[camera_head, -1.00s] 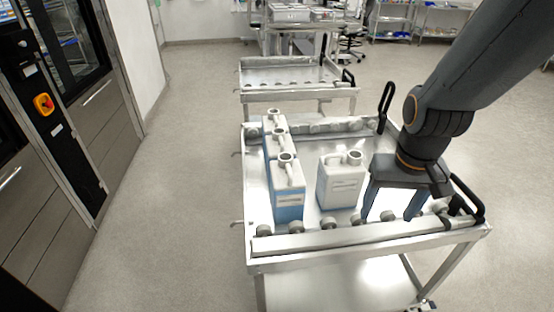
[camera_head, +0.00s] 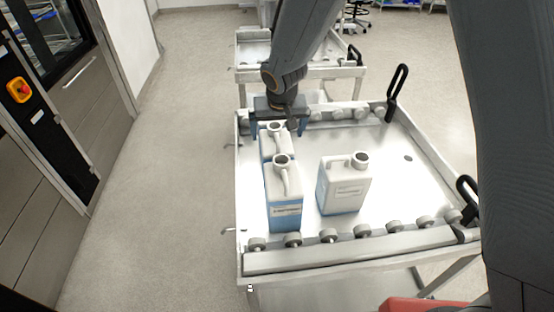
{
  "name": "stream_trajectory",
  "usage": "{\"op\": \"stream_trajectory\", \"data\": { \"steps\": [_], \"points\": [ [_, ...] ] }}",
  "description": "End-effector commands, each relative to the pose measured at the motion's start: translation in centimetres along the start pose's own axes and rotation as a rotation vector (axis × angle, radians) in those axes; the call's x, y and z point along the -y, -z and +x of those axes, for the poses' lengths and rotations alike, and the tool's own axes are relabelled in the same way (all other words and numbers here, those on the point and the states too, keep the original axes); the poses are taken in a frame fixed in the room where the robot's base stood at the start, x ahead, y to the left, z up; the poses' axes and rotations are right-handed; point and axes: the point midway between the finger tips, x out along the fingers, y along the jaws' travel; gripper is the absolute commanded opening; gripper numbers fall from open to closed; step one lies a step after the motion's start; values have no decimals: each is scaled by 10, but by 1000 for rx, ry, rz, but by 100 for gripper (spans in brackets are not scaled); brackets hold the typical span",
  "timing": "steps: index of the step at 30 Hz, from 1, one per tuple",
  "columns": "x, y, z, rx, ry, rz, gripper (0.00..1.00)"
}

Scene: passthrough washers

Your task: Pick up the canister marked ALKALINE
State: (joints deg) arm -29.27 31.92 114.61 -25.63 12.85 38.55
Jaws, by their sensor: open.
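White canisters with blue lower parts stand upright on the steel cart. At the left, a front canister (camera_head: 284,205) and one behind it (camera_head: 268,148) stand in a row. Another canister (camera_head: 343,188) stands apart to the right. Their labels are too small to read, so I cannot tell which is marked ALKALINE. My gripper (camera_head: 275,129) is open and points down at the far end of the left row. It hides what is behind it, including the place of a third canister in that row. I cannot tell whether its fingers straddle a canister.
The cart (camera_head: 405,246) has rollers along its near and far edges and black handles (camera_head: 397,92) at the right. Its right half is clear. A second cart (camera_head: 345,73) stands behind it. Cabinets with an orange-and-red switch (camera_head: 19,90) line the left side.

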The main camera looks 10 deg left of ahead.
Motion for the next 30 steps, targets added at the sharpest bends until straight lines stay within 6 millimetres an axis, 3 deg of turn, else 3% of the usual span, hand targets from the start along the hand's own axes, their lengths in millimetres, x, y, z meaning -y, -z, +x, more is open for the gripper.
{"op": "stream_trajectory", "data": {
  "steps": [15,24,26,30],
  "points": [
    [2,0,52,1,-2,3,96],
    [2,0,56,0,-1,3,96],
    [2,0,56,0,-1,3,89],
    [2,0,56,0,-1,3,66]
  ]
}}
